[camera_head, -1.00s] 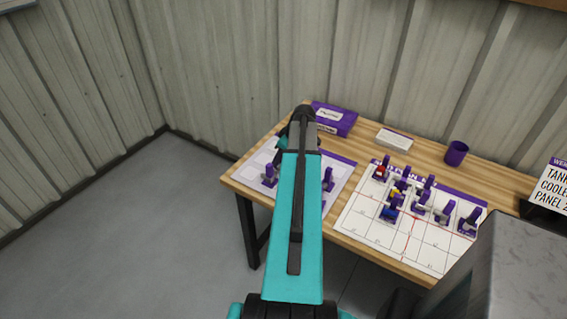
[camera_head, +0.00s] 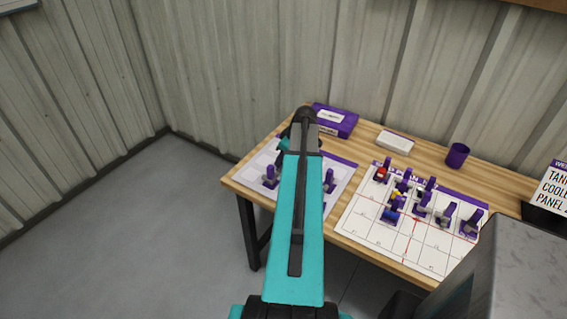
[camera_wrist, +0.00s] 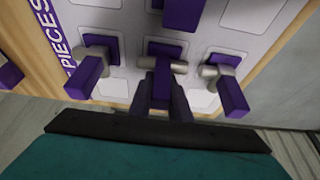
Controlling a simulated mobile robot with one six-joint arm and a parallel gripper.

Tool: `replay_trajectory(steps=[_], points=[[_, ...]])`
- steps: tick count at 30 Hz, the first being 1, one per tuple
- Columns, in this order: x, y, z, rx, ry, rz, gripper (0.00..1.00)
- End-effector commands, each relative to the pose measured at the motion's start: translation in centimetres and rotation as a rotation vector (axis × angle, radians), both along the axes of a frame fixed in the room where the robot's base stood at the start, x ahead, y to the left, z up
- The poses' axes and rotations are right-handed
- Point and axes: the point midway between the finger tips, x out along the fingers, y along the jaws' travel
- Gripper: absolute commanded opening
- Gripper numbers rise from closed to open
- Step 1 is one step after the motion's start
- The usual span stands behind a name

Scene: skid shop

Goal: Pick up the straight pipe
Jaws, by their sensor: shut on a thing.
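In the wrist view the straight pipe (camera_wrist: 179,67) is a short grey tube lying crosswise, with an upright purple grip tab. My gripper (camera_wrist: 164,100) has its two dark fingers on either side of that tab and is shut on it. In the head view my arm hides the gripper and this pipe.
Grey fittings with purple tabs flank the pipe closely, at left (camera_wrist: 92,70) and right (camera_wrist: 228,85). On the wooden table (camera_head: 290,135) are a gridded board (camera_head: 362,225) with several fittings, a purple box (camera_head: 335,120), a white block (camera_head: 395,140) and a purple cup (camera_head: 457,155).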

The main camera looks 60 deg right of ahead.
Motion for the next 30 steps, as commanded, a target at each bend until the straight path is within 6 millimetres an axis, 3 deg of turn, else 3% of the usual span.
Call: replay_trajectory(steps=[11, 20, 30], points=[[0.1, 0.0, 1.0, 0.0, 0.0, 0.001, 0.0], [0.1, 0.0, 3.4, -0.003, -0.001, 0.001, 0.0], [-3.5, 2.7, 3.7, -0.001, -0.001, 0.0, 0.0]])
